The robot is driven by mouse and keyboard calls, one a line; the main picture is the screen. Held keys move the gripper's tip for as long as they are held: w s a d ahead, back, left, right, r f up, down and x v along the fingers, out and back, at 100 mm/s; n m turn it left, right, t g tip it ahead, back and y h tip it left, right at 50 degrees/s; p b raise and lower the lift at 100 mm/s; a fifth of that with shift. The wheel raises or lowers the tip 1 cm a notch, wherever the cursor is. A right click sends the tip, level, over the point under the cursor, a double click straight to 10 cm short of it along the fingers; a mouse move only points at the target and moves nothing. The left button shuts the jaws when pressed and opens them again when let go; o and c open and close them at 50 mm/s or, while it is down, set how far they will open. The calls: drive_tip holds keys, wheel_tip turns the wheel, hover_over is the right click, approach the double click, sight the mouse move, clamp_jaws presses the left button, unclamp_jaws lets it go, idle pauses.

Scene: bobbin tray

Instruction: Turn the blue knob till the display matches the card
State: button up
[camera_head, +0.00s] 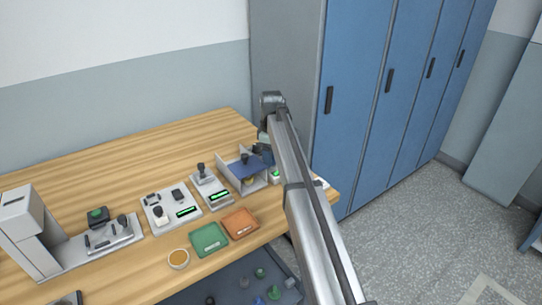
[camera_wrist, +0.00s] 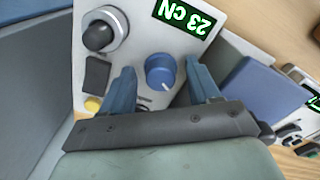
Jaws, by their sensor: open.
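The blue knob (camera_wrist: 160,71) is on a pale panel, with a light pointer line on its face. My gripper (camera_wrist: 161,88) is open, one blue finger on each side of the knob, with visible gaps; I cannot tell its height above the panel. The display (camera_wrist: 187,16) on the same panel has green characters, turned in the picture, that seem to read 23 CN. In the head view my gripper (camera_head: 263,151) is at the right end of the bench, beside the panel's small green display (camera_head: 277,174). A card is not clearly identifiable.
A black knob (camera_wrist: 98,36), a dark switch (camera_wrist: 97,74) and a yellow button (camera_wrist: 93,104) are close beside the left finger. On the bench (camera_head: 120,165) are a blue-topped stand (camera_head: 243,168), other display boxes, a green tray (camera_head: 208,239) and an orange tray (camera_head: 240,223). Blue lockers (camera_head: 370,90) stand behind.

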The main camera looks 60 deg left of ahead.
drive_tip(key=shift+f, duration=0.1)
drive_tip(key=shift+c, duration=0.3)
drive_tip(key=c, duration=1)
drive_tip(key=m, duration=0.5)
drive_tip(key=shift+s+m, duration=0.1)
drive_tip(key=shift+m, duration=0.2)
drive_tip(key=m, duration=0.6)
drive_tip(key=o, duration=1.1)
drive_tip(key=shift+c, duration=0.2)
